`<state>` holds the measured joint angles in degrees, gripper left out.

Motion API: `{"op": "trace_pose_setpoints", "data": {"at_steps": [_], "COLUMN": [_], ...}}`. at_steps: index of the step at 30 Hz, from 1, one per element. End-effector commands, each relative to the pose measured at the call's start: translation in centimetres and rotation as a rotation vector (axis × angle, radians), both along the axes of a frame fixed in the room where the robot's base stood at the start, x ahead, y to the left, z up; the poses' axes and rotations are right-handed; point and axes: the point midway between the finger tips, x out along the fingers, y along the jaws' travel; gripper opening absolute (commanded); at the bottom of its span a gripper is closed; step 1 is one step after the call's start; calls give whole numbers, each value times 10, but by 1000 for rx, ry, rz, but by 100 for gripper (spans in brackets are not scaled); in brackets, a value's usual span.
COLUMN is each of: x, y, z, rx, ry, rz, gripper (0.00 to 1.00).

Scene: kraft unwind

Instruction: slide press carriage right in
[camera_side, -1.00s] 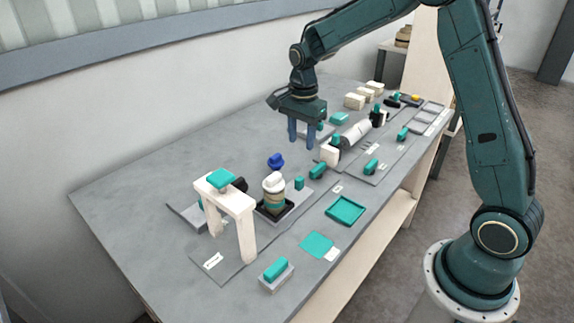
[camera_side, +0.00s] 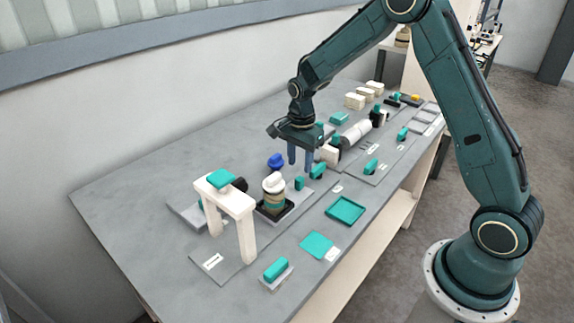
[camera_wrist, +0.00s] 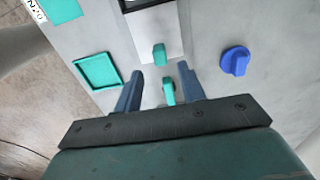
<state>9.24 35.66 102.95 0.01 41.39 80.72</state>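I cannot tell for certain which part is the right press carriage. A teal upright block (camera_side: 318,171) stands near a white block at the end of the roll; it shows in the wrist view (camera_wrist: 168,92) between and below my fingers. A second teal block (camera_side: 299,183) is on the grey plate beside the banded roll (camera_side: 273,193); it also shows in the wrist view (camera_wrist: 160,55), beyond the fingertips. My gripper (camera_side: 300,167) is open, fingers pointing down, above this area. The wrist view shows the gripper (camera_wrist: 158,82) with a gap between its fingers. Contact is not visible.
A blue knob (camera_side: 276,161) stands close by, right of the fingers in the wrist view (camera_wrist: 235,62). A teal tray (camera_side: 345,210) lies toward the front edge. A white arch (camera_side: 228,206) stands at left. A white horizontal roll (camera_side: 355,132) lies behind. The table's left end is bare.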

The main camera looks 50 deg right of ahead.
Motion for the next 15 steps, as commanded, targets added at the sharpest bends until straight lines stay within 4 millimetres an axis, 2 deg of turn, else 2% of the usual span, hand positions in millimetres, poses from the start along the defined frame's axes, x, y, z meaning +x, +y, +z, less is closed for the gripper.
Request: {"op": "trace_pose_setpoints", "data": {"at_steps": [7,15], "x": [-1,-1], "y": [0,0], "z": [-39,-63], "rx": [1,0], "ry": [5,2], "rz": [0,0], "gripper": [40,40]}}
